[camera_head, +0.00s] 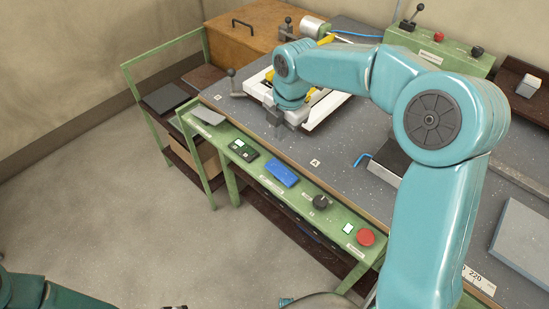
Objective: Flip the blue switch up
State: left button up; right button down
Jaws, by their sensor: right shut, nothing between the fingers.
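The blue switch (281,172) is a flat blue rocker on the green front panel (321,219) of the bench, between a dark green switch (243,150) and a black knob (321,202). Its tilt is too small to tell. My right gripper (279,122) is shut and empty. It hangs over the grey bench top, behind the panel in the picture, above and apart from the blue switch. My left arm (45,292) shows only at the lower left corner; its gripper is out of view.
A red button (365,237) sits at the panel's right end and a grey plate (208,115) at its left. A white frame (325,110) lies behind my right gripper. A blue hex key (362,158) lies on the bench. The floor left of the panel is clear.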

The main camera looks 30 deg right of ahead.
aim_at(273, 166)
dwell(0.3)
jog(key=f, duration=0.4)
jog(key=w+f, duration=0.1)
jog(key=f, duration=0.4)
jog(key=w+f+p, duration=0.1)
jog(key=f, duration=0.4)
jog(key=shift+a, duration=0.35)
